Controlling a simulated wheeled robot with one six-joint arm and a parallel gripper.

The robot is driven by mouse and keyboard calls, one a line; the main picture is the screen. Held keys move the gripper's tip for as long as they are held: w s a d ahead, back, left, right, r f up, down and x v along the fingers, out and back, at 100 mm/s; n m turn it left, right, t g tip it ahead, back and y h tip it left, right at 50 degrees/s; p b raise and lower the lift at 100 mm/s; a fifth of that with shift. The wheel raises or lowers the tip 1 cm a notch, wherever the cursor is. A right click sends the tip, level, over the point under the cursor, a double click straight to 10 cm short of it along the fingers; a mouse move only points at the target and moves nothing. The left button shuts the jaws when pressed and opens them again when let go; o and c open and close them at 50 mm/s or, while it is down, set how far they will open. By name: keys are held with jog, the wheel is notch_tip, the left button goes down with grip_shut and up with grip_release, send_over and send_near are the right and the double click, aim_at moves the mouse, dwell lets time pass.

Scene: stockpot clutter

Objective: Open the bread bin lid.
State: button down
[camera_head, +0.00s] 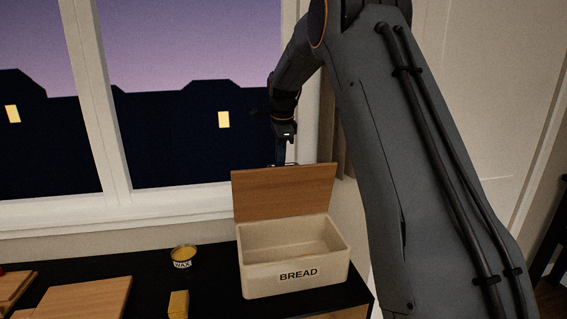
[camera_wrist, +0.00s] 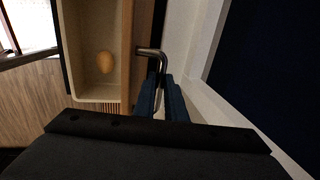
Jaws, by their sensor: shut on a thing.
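The cream bread bin (camera_head: 296,277), marked BREAD, stands on the dark counter. Its wooden lid (camera_head: 284,192) is raised and stands about upright at the back of the bin. My gripper (camera_head: 282,160) is at the lid's top edge. In the wrist view my gripper (camera_wrist: 162,97) is shut on the metal lid handle (camera_wrist: 150,52). The lid (camera_wrist: 126,55) shows edge-on beside the open bin (camera_wrist: 73,45). A brown, rounded thing like a bread roll (camera_wrist: 105,62) lies inside the bin.
A tin marked WAX (camera_head: 182,262) and a yellow block (camera_head: 178,304) stand left of the bin. Wooden boards (camera_head: 85,299) lie at the front left. The window (camera_head: 160,140) and its sill are close behind the lid. Bare dark counter (camera_head: 215,270) shows between the tin and the bin.

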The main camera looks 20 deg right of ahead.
jog(key=shift+s+d+f, duration=0.1)
jog(key=shift+s+f, duration=0.05)
jog(key=shift+f, duration=0.35)
jog(key=c, duration=1.8)
grip_release()
jog(key=shift+d, duration=0.1)
jog(key=shift+r, duration=0.45)
jog(key=b+v, duration=0.2)
jog(key=v, duration=0.5)
jog(key=shift+r, duration=0.2)
